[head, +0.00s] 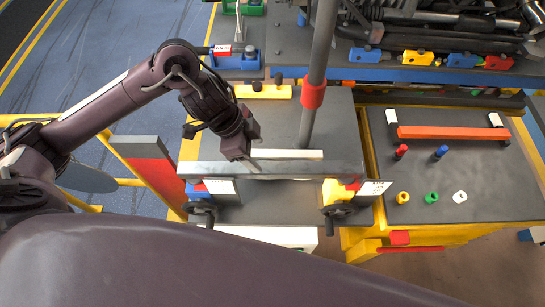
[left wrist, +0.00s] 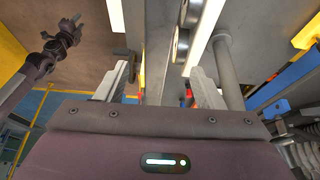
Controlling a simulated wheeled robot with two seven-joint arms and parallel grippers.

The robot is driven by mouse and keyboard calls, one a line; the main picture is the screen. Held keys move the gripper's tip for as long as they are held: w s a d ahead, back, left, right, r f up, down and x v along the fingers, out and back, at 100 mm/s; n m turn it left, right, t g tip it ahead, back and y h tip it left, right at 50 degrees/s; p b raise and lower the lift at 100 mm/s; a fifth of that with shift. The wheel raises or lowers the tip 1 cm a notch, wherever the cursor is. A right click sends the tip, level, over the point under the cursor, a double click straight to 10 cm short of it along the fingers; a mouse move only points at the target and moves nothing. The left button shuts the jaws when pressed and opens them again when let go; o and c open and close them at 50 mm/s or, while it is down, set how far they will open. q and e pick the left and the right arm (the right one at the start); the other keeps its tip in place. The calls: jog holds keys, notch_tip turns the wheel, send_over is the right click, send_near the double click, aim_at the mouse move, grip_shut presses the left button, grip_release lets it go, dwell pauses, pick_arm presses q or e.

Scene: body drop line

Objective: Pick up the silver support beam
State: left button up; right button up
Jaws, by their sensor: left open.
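The silver support beam (head: 310,169) lies level across two clamp-like holders at the front of the grey worktable. My left gripper (head: 251,163) is over the beam, left of its middle, pointing down. In the left wrist view its two fingers (left wrist: 160,85) stand apart, with the grey beam (left wrist: 156,45) running between them. Whether either finger touches the beam cannot be told. In the left wrist view a dark arm at the upper left, seemingly my right one, ends in a gripper (left wrist: 70,28) too small to read.
A grey upright post (head: 318,60) with a red collar stands just behind the beam. On the right, a grey-topped cart (head: 440,172) carries an orange-red bar (head: 450,132) and small coloured parts. An engine assembly lies behind.

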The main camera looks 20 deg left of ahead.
aim_at(269, 167)
pick_arm(q)
jog(key=shift+s+d+f, duration=0.15)
jog(key=shift+s+f, duration=0.05)
jog(key=shift+f, duration=0.2)
jog(key=shift+x, duration=0.9)
jog(key=p+x, duration=0.1)
jog(key=x, duration=0.2)
jog(key=shift+w+d+f, duration=0.15)
jog(key=shift+d+f, duration=0.05)
jog(key=shift+f, duration=0.1)
jog(key=shift+d+f, duration=0.2)
jog(key=shift+f, duration=0.25)
jog(key=c, duration=1.2)
grip_shut()
jog(key=shift+w+r, duration=0.1)
pick_arm(e)
jog(key=shift+s+a+r, duration=0.1)
jog(key=shift+s+r, duration=0.5)
jog(key=shift+s, duration=0.3)
